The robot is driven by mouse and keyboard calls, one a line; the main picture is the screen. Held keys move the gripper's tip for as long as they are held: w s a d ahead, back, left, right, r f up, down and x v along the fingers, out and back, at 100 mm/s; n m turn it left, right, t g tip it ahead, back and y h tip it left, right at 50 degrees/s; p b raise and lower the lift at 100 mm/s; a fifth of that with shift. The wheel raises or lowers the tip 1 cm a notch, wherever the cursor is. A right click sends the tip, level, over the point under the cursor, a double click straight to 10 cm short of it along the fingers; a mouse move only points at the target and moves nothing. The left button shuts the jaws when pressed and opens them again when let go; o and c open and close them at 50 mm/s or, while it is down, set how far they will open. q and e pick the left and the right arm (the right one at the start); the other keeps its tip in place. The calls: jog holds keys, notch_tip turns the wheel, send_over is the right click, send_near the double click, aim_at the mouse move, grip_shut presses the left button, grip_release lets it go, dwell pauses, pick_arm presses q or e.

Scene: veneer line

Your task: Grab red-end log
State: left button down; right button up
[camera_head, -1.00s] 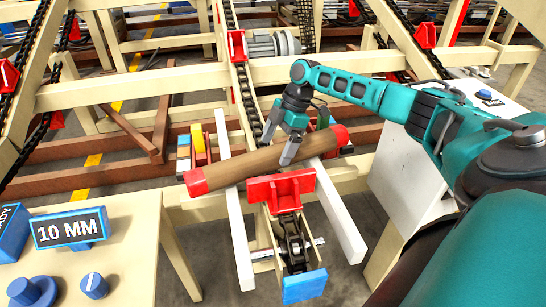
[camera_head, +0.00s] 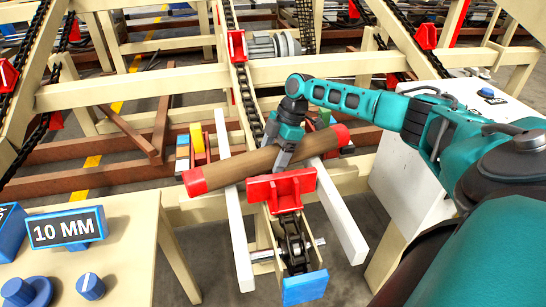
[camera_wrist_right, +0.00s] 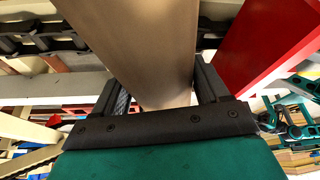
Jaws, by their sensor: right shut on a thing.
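The red-end log (camera_head: 240,166) is brown with a red cap on each end. In the head view it lies tilted across two white rails, its right end farther back. My right gripper (camera_head: 281,162) comes down on the log near its middle and is shut on it. In the right wrist view the log (camera_wrist_right: 140,50) runs between the two dark fingers of my right gripper (camera_wrist_right: 160,95). The underside of the log is hidden in the head view. My left gripper is not in view.
A red bracket (camera_head: 281,186) on a chain stands just in front of the log. White rails (camera_head: 238,238) run on both sides of it. A cream table (camera_head: 125,265) with a 10 MM display (camera_head: 67,229) and blue knobs is at left. A white cabinet (camera_head: 400,185) stands at right.

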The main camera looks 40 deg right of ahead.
jog(key=c, duration=0.7)
jog(key=shift+r, duration=0.15)
